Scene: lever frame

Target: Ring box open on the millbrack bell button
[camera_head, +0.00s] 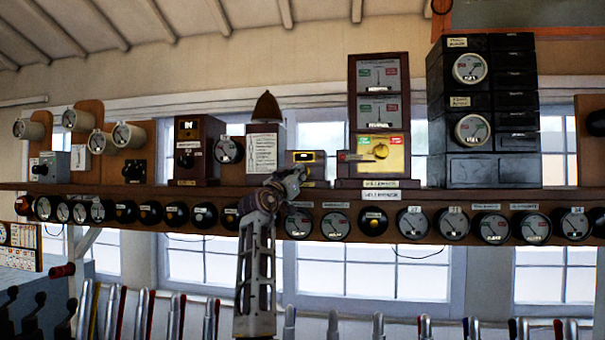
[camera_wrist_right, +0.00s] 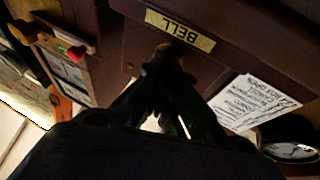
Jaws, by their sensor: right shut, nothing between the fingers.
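The small dark box with a yellow BELL plate (camera_head: 304,156) stands on the shelf at the middle of the head view. In the right wrist view the BELL plate (camera_wrist_right: 180,31) appears upside down on a dark brown box face. A small amber-brown round piece (camera_wrist_right: 163,49), which looks like the bell button, shows at the fingertips; whether they touch it I cannot tell. My right gripper (camera_head: 301,172) is shut and empty, reaching up in front of the small box. It shows large in the wrist view (camera_wrist_right: 166,60). My left gripper is not in view.
A box with a white card (camera_head: 264,141) stands left of the small box. A tall instrument with a yellow panel (camera_head: 380,153) and a red-tipped handle (camera_head: 347,156) stands right. Round dials line the shelf (camera_head: 450,197) front. Several levers (camera_head: 378,326) stand below.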

